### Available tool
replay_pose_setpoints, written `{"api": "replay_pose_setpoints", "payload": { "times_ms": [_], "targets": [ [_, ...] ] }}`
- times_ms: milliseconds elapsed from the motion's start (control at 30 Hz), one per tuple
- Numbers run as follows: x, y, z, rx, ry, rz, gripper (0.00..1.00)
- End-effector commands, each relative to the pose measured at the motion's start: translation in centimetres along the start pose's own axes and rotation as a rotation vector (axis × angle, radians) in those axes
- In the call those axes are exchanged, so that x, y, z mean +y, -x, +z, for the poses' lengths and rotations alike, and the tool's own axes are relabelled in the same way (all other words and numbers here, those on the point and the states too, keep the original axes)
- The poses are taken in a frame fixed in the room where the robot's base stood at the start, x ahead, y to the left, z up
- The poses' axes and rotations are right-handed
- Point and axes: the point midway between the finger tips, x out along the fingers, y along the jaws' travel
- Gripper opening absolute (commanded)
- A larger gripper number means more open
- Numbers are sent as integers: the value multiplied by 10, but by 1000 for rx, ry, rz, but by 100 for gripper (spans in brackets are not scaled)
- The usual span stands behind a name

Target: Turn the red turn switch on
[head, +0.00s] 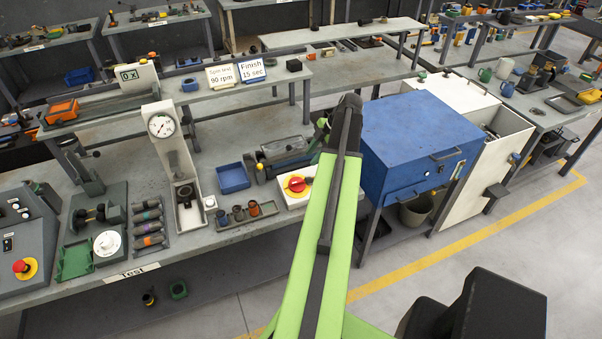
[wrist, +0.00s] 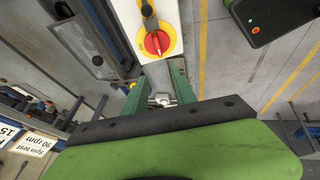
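The red turn switch (head: 297,184) has a red knob on a yellow disc, on a white box near the front edge of the test bench. It also shows in the wrist view (wrist: 155,43), at the top centre. My gripper (wrist: 157,72) shows there as two green fingers spread apart, pointing at the box with the switch just beyond their tips. No contact with the knob is visible. In the head view my green arm covers most of the gripper, and the arm stands right beside the switch box. I cannot read the switch's position.
A blue cabinet (head: 412,140) stands right of my arm. Left of the switch are a blue tray (head: 233,178), a holder with small parts (head: 246,213) and a press with a dial gauge (head: 162,125). A red emergency button (head: 22,267) sits far left. Open floor lies in front.

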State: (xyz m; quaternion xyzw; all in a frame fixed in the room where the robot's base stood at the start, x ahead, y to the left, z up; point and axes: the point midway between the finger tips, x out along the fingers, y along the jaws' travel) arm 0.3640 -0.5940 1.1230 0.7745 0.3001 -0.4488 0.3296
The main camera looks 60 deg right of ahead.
Motion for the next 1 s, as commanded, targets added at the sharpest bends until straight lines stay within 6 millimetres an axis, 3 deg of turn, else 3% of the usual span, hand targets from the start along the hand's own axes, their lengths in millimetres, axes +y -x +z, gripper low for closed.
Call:
{"api": "replay_pose_setpoints", "payload": {
  "times_ms": [33,133,333,1000],
  "targets": [
    [-2,12,14,0,17,15,33],
    [-6,20,25,2,46,29,33],
    [-7,9,28,2,51,30,33],
    [-5,-137,29,1,49,29,33]
  ]
}}
